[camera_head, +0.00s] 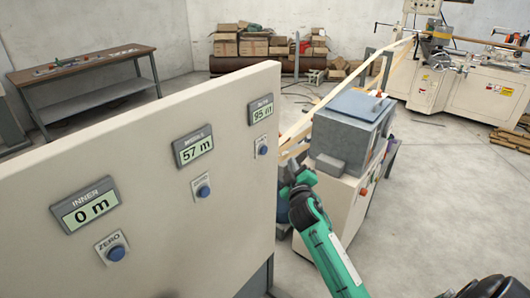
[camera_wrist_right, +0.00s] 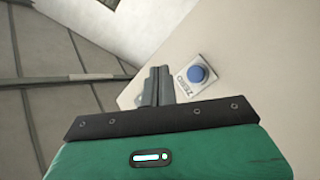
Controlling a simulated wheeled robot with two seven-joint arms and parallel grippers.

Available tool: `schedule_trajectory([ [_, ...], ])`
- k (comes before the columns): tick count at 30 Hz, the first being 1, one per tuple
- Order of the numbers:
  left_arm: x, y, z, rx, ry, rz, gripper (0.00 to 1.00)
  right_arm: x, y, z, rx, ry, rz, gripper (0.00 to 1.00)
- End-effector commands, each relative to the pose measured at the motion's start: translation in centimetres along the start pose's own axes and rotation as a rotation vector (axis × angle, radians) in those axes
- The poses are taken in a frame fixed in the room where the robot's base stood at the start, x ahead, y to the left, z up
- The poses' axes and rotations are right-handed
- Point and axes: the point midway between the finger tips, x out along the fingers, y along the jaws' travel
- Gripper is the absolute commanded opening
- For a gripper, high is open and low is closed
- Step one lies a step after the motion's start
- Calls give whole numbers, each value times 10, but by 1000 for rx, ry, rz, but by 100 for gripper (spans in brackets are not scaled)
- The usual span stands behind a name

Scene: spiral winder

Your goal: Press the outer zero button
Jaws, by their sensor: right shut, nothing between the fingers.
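The outer zero button (camera_head: 262,150) is a blue round button on the pale panel (camera_head: 235,195), below the display reading 95 m, near the panel's right edge. In the right wrist view one blue button (camera_wrist_right: 197,74) sits on a silver plate marked ZERO. My right gripper (camera_head: 288,172) is at the panel's right edge in the head view, to the right of and a little below the outer button. In the wrist view its two grey fingers (camera_wrist_right: 159,74) are together and empty, left of the button and apart from it. My left gripper is out of view.
The inner button (camera_head: 116,253) under 0 m and the middle button (camera_head: 202,190) under 57 m are on the same panel. A grey-blue machine box (camera_head: 350,130) stands close behind the right arm. Open floor (camera_head: 440,200) lies to the right.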

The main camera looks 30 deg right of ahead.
Motion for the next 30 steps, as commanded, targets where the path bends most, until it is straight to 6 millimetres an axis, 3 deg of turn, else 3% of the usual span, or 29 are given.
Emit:
schedule_trajectory([
  [15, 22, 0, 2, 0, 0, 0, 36, 46, -35, -33, 1, 0, 0, 0],
  [30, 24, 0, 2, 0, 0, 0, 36, 53, -38, -38, 0, -1, 0, 0],
])
